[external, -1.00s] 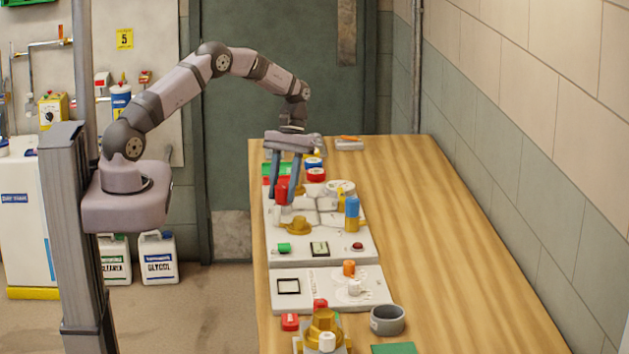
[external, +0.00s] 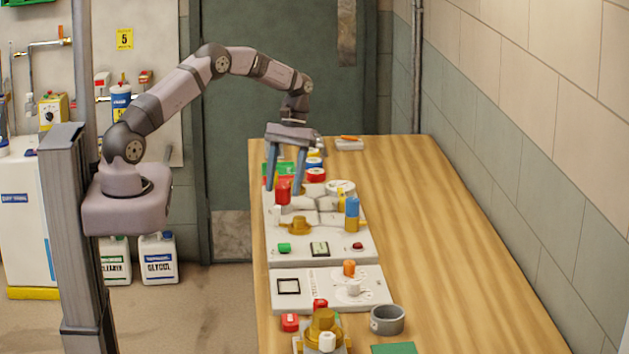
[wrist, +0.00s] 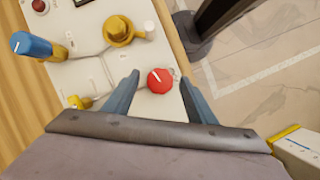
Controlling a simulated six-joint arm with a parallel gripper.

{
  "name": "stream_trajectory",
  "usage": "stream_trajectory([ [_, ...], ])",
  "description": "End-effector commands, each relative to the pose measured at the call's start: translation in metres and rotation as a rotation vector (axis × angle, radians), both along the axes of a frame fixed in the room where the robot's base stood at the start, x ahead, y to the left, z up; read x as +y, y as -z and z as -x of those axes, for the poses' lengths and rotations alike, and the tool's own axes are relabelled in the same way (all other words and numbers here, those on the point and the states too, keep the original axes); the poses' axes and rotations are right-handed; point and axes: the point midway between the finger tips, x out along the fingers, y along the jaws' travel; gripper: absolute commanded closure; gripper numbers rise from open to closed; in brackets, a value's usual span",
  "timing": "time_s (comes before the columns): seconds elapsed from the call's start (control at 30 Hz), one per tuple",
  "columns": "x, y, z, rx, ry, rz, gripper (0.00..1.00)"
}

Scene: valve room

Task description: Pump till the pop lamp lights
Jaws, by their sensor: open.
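My gripper (external: 285,190) is open above the far left part of the white valve panel (external: 345,252). A red knob (external: 283,191) stands below and between its fingers, apart from them. In the wrist view the red knob (wrist: 160,80), with a white mark on top, sits between the spread fingertips. A small dark red dome (external: 357,246) at the panel's near right looks like a lamp; it also shows in the wrist view (wrist: 40,5) and does not look bright. A green button (external: 284,247) and a square gauge (external: 319,249) share that near edge.
A brass knob (external: 298,226) and a blue-topped handle (external: 352,212) stand on the same panel. A second panel (external: 317,290) lies nearer, then a brass fitting (external: 324,324) and a grey cup (external: 387,320). The right side of the wooden table (external: 450,240) is clear.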

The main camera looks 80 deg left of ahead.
Motion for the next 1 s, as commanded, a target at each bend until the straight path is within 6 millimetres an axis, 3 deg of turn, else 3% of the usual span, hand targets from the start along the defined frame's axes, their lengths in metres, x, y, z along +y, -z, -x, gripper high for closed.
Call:
stream_trajectory([
  [0.43,0.017,-0.045,-0.01,-0.002,0.0,-0.002,0.49],
  [1.0,0.018,-0.051,-0.01,-0.001,0.0,-0.001,0.49],
])
